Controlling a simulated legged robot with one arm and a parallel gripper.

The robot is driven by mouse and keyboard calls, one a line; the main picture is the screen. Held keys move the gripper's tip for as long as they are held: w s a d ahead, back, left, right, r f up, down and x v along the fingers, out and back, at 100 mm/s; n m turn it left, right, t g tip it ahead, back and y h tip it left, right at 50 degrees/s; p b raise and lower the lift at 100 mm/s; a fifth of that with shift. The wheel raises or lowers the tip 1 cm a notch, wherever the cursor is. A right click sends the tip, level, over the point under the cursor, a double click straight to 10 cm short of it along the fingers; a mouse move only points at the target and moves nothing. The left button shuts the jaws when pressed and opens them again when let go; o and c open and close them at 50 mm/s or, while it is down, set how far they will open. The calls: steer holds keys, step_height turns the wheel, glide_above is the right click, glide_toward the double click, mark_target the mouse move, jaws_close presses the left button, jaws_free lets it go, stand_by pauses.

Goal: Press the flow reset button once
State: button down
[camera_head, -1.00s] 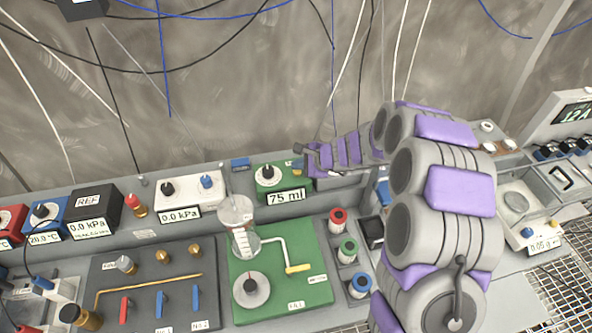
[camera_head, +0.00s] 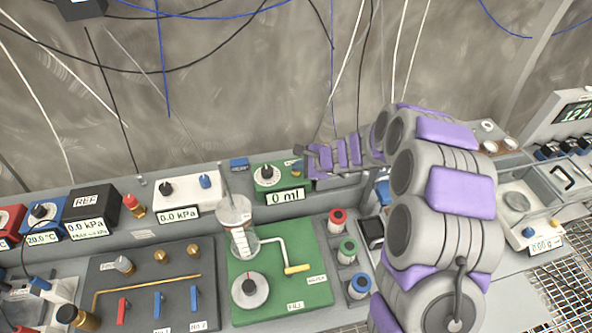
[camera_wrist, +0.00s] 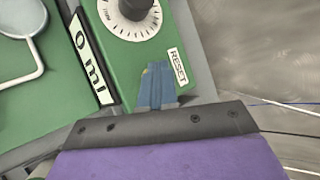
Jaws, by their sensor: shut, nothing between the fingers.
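The green flow unit (camera_head: 256,187) stands on the back ledge, with a black-and-white dial (camera_head: 267,172) and a display (camera_head: 285,197) reading "0 ml". In the wrist view, the "RESET" label (camera_wrist: 177,67) is beside the dial (camera_wrist: 135,10). My gripper (camera_wrist: 156,76) is shut and empty, its blue-grey fingertips over the unit's face next to that label. A small yellowish patch (camera_wrist: 147,71) shows at the fingertips; the reset button itself is mostly hidden, so contact is unclear. In the head view my gripper (camera_head: 303,160) is at the unit's right end.
A green board (camera_head: 275,265) with a glass vessel (camera_head: 236,222) and a yellow-handled tap (camera_head: 297,269) lies in front. Red, green and blue capped bottles (camera_head: 348,250) stand right of it. Cables hang along the back wall; gauge boxes (camera_head: 178,193) stand left.

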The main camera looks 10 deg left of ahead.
mark_target(299, 173)
steer(key=shift+r, duration=0.15)
steer(key=shift+a+r+p, duration=0.1)
steer(key=shift+r+p, duration=0.6)
steer(key=shift+r, duration=0.05)
step_height(299, 173, up, 5)
steer(key=p, duration=0.4)
stand_by(0.4)
stand_by(0.6)
